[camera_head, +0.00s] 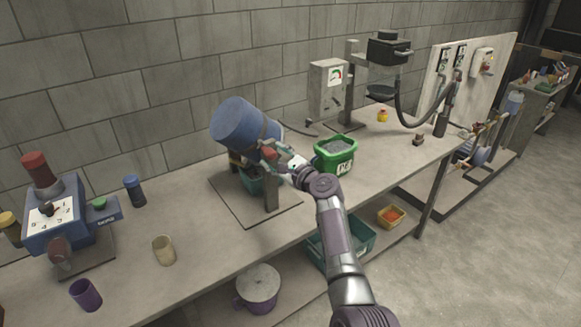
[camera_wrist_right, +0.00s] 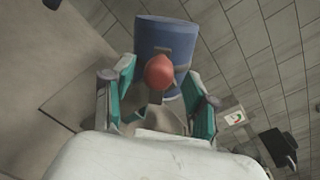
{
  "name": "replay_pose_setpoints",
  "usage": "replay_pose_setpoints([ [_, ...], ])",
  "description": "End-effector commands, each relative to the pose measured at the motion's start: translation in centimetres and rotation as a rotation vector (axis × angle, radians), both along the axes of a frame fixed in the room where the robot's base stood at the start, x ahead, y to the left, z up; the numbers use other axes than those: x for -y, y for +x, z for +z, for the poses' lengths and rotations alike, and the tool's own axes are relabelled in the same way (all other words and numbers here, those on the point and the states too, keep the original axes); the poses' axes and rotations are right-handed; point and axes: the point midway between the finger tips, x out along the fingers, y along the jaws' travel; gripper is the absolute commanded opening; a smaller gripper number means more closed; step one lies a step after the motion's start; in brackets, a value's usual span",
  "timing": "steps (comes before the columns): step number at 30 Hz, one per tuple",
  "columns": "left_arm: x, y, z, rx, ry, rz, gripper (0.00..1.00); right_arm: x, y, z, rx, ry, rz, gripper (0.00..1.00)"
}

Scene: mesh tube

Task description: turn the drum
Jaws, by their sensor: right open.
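The drum (camera_head: 238,126) is a blue cylinder tilted on a stand (camera_head: 271,190) on the bench, with its far end raised to the upper left. A red knob (camera_head: 269,153) sits on its near side. My right gripper (camera_head: 275,156) is at the knob, coming from the lower right. In the right wrist view the red knob (camera_wrist_right: 159,71) stands in front of the blue drum (camera_wrist_right: 165,38). The teal fingers of my right gripper (camera_wrist_right: 160,95) are apart on either side of the knob. I cannot tell whether they touch it. My left gripper is not in view.
A green bucket (camera_head: 336,155) of grey material stands right of the stand. A teal bin (camera_head: 252,181) is partly hidden beneath the drum. A blue machine (camera_head: 57,221), a dark blue jar (camera_head: 134,191), a beige cup (camera_head: 164,250) and a purple cup (camera_head: 86,295) stand to the left.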

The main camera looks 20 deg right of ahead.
Motion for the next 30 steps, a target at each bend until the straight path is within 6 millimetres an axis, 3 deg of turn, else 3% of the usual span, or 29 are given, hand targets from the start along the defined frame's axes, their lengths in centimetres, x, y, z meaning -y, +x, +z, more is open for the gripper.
replay_pose_setpoints([
  [9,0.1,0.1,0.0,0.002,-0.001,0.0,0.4,2.6,-5.9,0.2,0.0,0.0,-0.004,0.57],
  [15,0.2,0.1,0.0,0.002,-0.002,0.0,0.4,3.6,-8.4,0.4,0.0,0.0,-0.002,0.57],
  [27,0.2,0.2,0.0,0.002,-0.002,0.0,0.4,3.9,-9.1,0.5,0.0,0.0,-0.001,0.57],
  [30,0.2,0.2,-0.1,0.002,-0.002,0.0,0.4,3.9,-9.1,-0.3,-0.008,-0.013,-0.002,0.57],
])
